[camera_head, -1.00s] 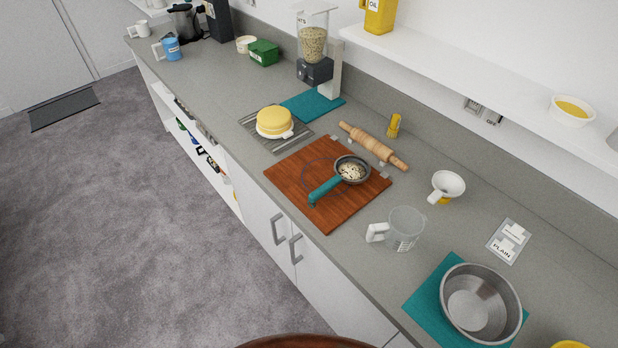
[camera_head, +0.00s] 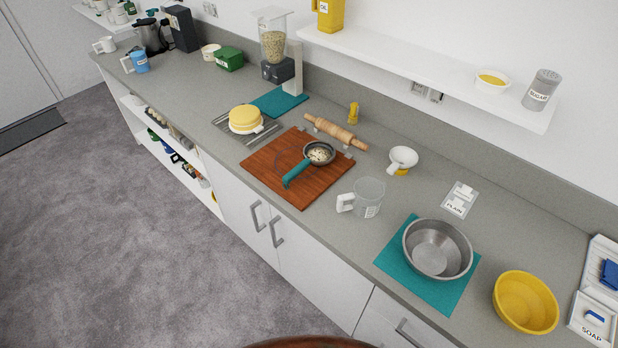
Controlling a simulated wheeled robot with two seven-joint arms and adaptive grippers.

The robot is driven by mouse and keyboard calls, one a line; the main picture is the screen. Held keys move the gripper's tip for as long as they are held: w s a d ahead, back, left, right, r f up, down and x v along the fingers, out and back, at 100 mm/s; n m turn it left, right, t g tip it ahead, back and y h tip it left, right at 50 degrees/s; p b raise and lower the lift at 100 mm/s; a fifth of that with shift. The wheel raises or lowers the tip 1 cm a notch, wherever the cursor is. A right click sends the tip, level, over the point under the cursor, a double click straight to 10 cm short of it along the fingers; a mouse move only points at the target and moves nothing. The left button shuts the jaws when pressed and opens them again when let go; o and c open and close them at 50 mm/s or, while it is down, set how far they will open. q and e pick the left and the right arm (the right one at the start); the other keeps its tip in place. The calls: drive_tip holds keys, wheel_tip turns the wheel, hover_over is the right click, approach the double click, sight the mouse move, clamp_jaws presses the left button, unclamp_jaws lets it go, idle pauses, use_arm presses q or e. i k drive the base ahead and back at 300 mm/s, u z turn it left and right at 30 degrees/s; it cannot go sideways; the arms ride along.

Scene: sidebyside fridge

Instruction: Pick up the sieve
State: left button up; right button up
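A small round grey-rimmed vessel with a teal handle, which looks like the sieve (camera_head: 319,153), lies on the brown wooden board (camera_head: 264,158) on the counter. Its handle (camera_head: 297,173) points toward the counter's front edge, to the lower left. Pale, speckled contents show inside its rim; I cannot tell whether its bottom is mesh. Neither of my grippers is in view, and nothing is touching the vessel.
A rolling pin (camera_head: 336,132) lies behind the board. A clear measuring jug (camera_head: 368,198) stands to its right, then a metal bowl (camera_head: 438,270) on a teal mat (camera_head: 388,262) and a yellow bowl (camera_head: 525,301). A wall shelf (camera_head: 400,60) overhangs the back.

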sight(318, 153)
drive_tip(key=k, duration=0.1)
drive_tip(key=u, duration=1.4)
drive_tip(key=i, duration=1.5)
drive_tip(key=z, duration=2.85)
